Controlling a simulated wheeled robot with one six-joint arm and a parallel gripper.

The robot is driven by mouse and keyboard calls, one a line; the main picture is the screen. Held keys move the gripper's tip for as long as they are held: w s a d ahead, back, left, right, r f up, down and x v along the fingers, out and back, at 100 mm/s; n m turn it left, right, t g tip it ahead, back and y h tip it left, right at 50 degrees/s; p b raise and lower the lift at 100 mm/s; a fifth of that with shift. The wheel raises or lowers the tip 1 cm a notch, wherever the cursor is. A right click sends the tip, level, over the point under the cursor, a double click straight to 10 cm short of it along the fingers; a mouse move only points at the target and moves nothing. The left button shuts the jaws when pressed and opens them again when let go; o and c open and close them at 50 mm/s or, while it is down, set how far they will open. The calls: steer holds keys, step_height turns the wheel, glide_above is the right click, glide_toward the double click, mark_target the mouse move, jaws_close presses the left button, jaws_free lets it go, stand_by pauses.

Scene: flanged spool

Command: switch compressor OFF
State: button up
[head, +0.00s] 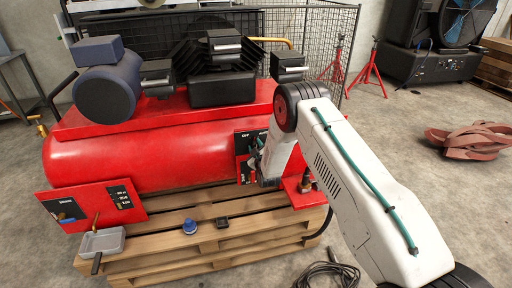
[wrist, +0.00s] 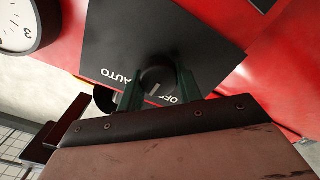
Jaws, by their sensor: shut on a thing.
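The red compressor (head: 140,158) stands on a wooden pallet in the head view. Its black switch panel (wrist: 150,35), marked AUTO and OFF, fills the upper middle of the wrist view. The round black switch knob (wrist: 155,75) sits on this panel, with a small pale mark on it. My gripper (wrist: 158,82) has its two green fingers on either side of the knob and is shut on it. In the head view, my gripper (head: 254,158) is at the panel on the tank's right end, and my wrist hides most of the knob there.
The pallet (head: 180,240) carries a grey tray (head: 101,243), a blue cap (head: 189,226) and a small black part (head: 222,222). A round gauge (wrist: 18,25) is beside the panel. A black cable (head: 325,272) lies on the floor. A wire fence (head: 310,40) stands behind.

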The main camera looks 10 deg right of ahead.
steer(key=n, duration=0.3)
steer(key=shift+f+n, duration=0.1)
steer(key=shift+n, duration=0.2)
steer(key=shift+a+f+n, duration=0.1)
steer(key=shift+n, duration=1.9)
steer(key=o, duration=1)
steer(key=shift+s, duration=0.15)
steer(key=s, duration=0.7)
steer(key=shift+s, duration=0.3)
